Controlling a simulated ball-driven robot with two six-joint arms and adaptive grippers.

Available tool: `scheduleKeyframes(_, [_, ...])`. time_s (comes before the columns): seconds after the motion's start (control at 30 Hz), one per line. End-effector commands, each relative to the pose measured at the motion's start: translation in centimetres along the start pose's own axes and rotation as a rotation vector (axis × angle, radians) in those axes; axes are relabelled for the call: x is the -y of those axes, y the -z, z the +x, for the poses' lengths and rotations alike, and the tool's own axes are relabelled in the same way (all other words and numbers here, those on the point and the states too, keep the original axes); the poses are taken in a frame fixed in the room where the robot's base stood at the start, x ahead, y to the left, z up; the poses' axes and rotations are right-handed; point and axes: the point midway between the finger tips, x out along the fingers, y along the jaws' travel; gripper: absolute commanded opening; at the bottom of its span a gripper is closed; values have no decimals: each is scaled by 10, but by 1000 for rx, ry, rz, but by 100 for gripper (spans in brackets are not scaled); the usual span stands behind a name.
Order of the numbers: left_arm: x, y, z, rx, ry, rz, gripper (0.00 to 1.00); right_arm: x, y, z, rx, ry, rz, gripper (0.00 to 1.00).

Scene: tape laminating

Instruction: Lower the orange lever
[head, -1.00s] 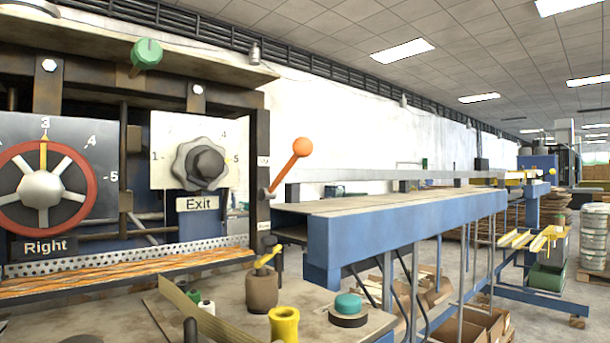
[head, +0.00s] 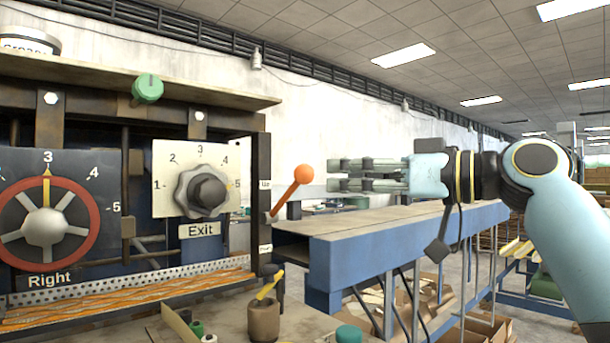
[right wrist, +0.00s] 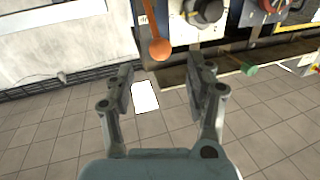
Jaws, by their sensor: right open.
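The orange lever (head: 292,190) is on the right side of the machine's frame, tilted up and to the right, with a round orange ball at its tip. My right gripper (head: 332,175) comes in from the right, its fingers pointing left at the lever, just right of the ball and apart from it. In the right wrist view the lever (right wrist: 158,47) shows ahead of and between the open fingers (right wrist: 160,78), which hold nothing. My left gripper is not in view.
A blue conveyor table (head: 400,235) extends right from the machine below my right arm. The Exit knob (head: 203,193) and the red Right wheel (head: 47,225) are left of the lever. A brown pot (head: 263,321) stands on the bench below.

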Motion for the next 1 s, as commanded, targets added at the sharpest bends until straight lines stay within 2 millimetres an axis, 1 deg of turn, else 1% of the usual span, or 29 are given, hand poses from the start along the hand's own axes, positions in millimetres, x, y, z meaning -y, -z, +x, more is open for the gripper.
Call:
scheduleKeyframes(0.03, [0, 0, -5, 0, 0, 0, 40, 2, 4, 11, -4, 4, 5, 55])
scheduleKeyframes(0.2, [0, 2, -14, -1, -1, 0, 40, 1, 4, 46, -3, 2, 6, 55])
scheduleKeyframes(0.3, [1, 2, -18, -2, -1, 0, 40, 1, 3, 63, -1, 2, 5, 55])
scheduleKeyframes(0.4, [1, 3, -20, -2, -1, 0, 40, 0, 2, 75, -1, -1, 4, 55])
scheduleKeyframes(0.53, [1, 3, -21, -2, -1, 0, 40, 0, 1, 83, 0, -1, 2, 55])
scheduleKeyframes(0.8, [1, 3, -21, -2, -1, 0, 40, 0, 0, 85, 1, -2, 1, 55])
scheduleKeyframes(0.87, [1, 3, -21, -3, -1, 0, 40, 0, 0, 85, 1, -2, 1, 48])
scheduleKeyframes(1.0, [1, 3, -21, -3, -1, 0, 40, 0, 0, 84, 1, -2, 1, 30])
